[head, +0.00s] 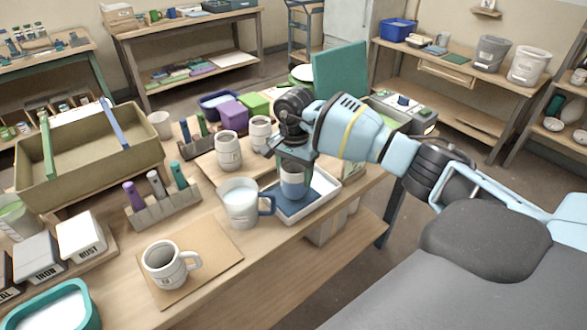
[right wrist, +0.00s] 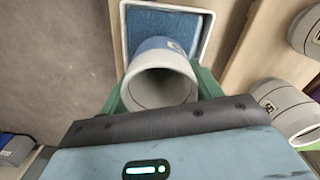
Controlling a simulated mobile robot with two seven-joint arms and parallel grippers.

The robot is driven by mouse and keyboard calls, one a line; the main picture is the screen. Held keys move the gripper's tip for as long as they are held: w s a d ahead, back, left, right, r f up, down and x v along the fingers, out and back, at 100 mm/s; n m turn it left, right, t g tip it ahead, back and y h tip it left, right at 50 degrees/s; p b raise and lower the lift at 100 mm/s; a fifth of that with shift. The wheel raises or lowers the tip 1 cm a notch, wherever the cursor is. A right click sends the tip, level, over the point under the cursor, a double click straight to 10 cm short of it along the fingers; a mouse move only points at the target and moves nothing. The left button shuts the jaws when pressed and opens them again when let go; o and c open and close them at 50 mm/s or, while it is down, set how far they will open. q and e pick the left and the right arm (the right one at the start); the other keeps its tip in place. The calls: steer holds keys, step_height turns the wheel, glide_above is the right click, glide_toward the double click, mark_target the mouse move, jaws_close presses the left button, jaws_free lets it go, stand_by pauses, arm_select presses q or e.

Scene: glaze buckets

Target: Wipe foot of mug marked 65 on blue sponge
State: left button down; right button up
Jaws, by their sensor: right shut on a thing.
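My right gripper (head: 294,163) is shut on a pale grey mug (head: 293,186) with a blue band, held roughly upright over a blue sponge (head: 293,208) in a white tray (head: 329,193). In the right wrist view the held mug (right wrist: 160,82) shows its open mouth between the green fingers, with the blue sponge (right wrist: 165,22) beyond it. A small label shows on the mug's side, but I cannot read its number. The foot is hidden, so I cannot tell whether it touches the sponge. My left gripper is not in view.
A white-filled jug (head: 240,205) with a blue handle stands close left of the tray. A marked mug (head: 162,268) stands on a board (head: 215,253) in front. Two more mugs (head: 228,152) stand behind. A stand of coloured tools (head: 160,209) is at left.

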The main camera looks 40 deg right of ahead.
mark_target(284, 192)
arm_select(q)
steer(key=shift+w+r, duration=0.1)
arm_select(e)
steer(key=shift+r, duration=0.1)
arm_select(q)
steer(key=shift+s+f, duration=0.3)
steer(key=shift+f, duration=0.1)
arm_select(e)
steer(key=shift+f, duration=0.6)
arm_select(q)
steer(key=shift+b, duration=0.3)
arm_select(e)
steer(key=shift+d, duration=0.1)
steer(key=shift+w+d+b, duration=0.15)
steer(key=shift+d+b, duration=0.25)
steer(key=shift+d, duration=1.25)
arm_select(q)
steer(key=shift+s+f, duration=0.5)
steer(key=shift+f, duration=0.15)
arm_select(e)
steer(key=shift+a, duration=0.1)
